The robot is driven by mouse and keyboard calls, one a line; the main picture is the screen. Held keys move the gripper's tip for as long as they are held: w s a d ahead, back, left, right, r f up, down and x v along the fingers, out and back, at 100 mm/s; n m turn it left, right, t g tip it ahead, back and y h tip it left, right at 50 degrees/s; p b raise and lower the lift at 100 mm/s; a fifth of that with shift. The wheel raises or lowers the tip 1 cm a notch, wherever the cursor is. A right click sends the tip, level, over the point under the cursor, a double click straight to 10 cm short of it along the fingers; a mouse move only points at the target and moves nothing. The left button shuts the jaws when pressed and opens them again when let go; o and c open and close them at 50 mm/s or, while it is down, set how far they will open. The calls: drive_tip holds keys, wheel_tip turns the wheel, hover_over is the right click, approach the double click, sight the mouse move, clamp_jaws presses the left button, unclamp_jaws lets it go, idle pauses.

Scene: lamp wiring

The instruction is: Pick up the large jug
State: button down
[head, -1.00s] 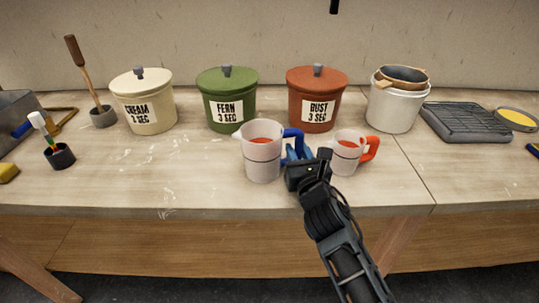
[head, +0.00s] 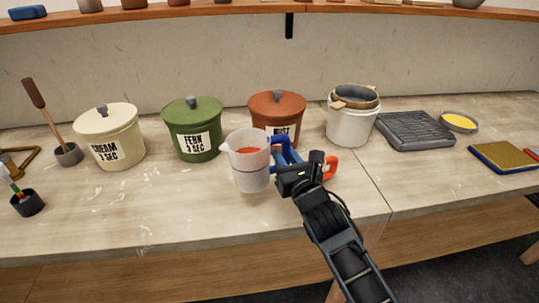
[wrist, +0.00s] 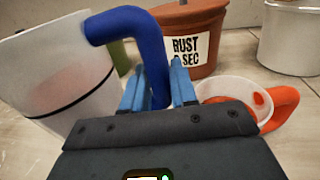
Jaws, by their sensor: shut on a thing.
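The large jug (head: 250,170) is a translucent white measuring jug with a dark line around it, a blue handle and something red showing inside. In the wrist view the large jug (wrist: 62,85) fills the left side and looks tilted. My gripper (head: 290,168) is at its right side, with blue fingers shut on the blue handle; the fingers also show in the wrist view (wrist: 158,88). Whether the jug's base touches the table is hard to tell. A smaller jug with an orange handle (head: 331,167) is mostly hidden behind my gripper; it shows in the wrist view (wrist: 228,92).
Lidded cream (head: 112,145), green (head: 192,140) and rust (head: 277,108) pots stand behind the jug. A white bucket (head: 350,127) and a dark grey tray (head: 415,130) are to the right. The table front left of the jug is clear.

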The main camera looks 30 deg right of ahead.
drive_tip(key=s+d+r, duration=0.3)
drive_tip(key=d+r, duration=0.1)
drive_tip(key=d, duration=0.1)
drive_tip(key=shift+s+d, duration=0.15)
drive_tip(key=shift+s, duration=0.25)
drive_tip(key=shift+s, duration=0.1)
idle(0.3)
